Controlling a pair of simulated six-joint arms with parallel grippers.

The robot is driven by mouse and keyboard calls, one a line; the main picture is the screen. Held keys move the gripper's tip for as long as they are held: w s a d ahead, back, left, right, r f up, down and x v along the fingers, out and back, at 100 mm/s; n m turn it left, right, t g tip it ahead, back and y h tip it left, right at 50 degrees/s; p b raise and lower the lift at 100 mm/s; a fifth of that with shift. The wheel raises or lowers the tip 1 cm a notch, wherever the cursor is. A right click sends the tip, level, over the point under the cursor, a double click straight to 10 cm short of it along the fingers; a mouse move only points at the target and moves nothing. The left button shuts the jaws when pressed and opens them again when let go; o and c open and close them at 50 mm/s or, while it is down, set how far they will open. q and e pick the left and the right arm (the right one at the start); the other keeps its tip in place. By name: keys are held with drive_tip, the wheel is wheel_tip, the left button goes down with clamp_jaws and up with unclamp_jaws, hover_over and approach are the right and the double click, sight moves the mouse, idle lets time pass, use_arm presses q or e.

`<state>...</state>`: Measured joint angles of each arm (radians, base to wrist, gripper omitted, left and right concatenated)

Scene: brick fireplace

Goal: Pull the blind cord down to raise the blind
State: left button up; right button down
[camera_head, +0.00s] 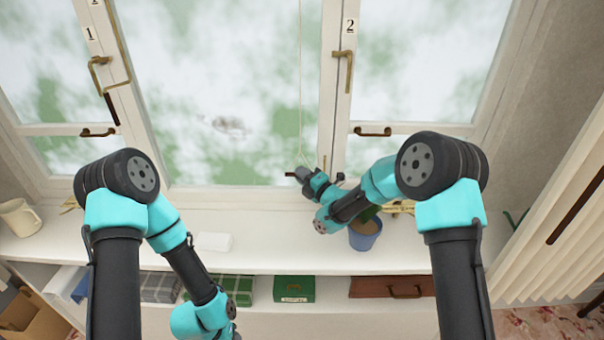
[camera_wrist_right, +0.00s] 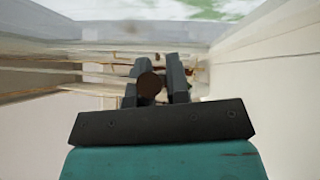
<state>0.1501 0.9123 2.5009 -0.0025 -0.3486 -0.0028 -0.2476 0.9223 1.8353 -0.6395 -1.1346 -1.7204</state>
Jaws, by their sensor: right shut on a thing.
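The thin pale blind cord (camera_head: 300,85) hangs down in front of the middle window pane, in the head view. Its lower end reaches my right gripper (camera_head: 306,173), which is low by the window frame, above the sill. In the right wrist view the fingers (camera_wrist_right: 158,82) are closed around a round dark brown knob (camera_wrist_right: 149,86). I take it for the cord's end piece, though its join to the cord is hidden. My left arm bends down to the bottom edge, and its gripper is out of view. I cannot make out the blind over the panes.
A blue plant pot (camera_head: 365,233) stands on the white sill (camera_head: 285,248), just below my right forearm. Brass window handles (camera_head: 345,68) stick out from the frame. A cream mug (camera_head: 18,216) is at far left. A shelf under the sill holds a green box (camera_head: 294,288) and a brown case (camera_head: 385,286).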

drive_tip(key=c, duration=1.1)
unclamp_jaws()
drive_tip(key=v, duration=0.7)
drive_tip(key=shift+s+d, duration=0.2)
